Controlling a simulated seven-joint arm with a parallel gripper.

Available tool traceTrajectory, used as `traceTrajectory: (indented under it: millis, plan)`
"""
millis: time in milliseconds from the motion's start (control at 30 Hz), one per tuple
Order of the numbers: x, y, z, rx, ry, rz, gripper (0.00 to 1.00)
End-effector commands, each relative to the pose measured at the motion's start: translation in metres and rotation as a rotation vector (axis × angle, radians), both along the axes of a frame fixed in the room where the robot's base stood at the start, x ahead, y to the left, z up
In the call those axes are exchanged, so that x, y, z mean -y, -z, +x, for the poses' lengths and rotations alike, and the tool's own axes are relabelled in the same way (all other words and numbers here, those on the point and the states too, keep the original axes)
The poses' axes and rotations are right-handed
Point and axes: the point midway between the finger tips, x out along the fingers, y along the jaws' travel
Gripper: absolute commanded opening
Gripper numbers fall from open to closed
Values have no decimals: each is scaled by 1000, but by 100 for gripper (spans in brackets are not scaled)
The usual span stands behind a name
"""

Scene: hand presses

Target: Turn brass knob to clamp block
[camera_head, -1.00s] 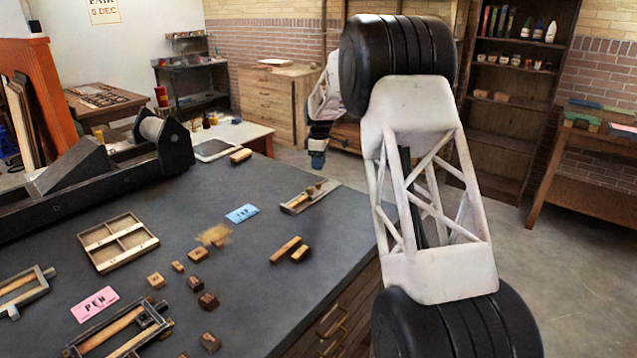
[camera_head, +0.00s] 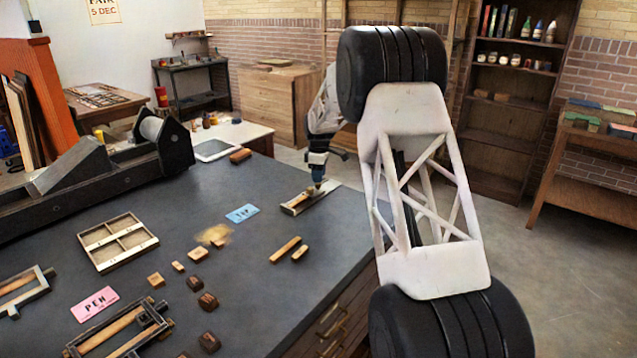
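A small shallow wooden tray-like fixture (camera_head: 297,207) lies near the far right edge of the dark table. I cannot make out a brass knob; the gripper covers the spot where a small brownish piece stood. Two loose wooden blocks, a long one (camera_head: 285,250) and a shorter one (camera_head: 300,253), lie in front of the fixture.
Several small wooden blocks (camera_head: 207,301), a compartment tray (camera_head: 142,246), a pink card (camera_head: 95,304), a blue card (camera_head: 242,214) and frames with wooden bars (camera_head: 124,331) lie on the table (camera_head: 262,300). A large dark press (camera_head: 95,175) stands at left. Table around the fixture is mostly clear.

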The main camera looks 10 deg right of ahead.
Motion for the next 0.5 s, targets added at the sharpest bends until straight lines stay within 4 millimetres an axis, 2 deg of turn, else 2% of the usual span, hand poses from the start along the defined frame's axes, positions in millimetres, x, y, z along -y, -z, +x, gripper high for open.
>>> traceTrajectory:
  millis: [200,500]
  plan:
    - [0,23,-1,-1,0,0,35]
    - [0,30,-1,0,0,0,35]
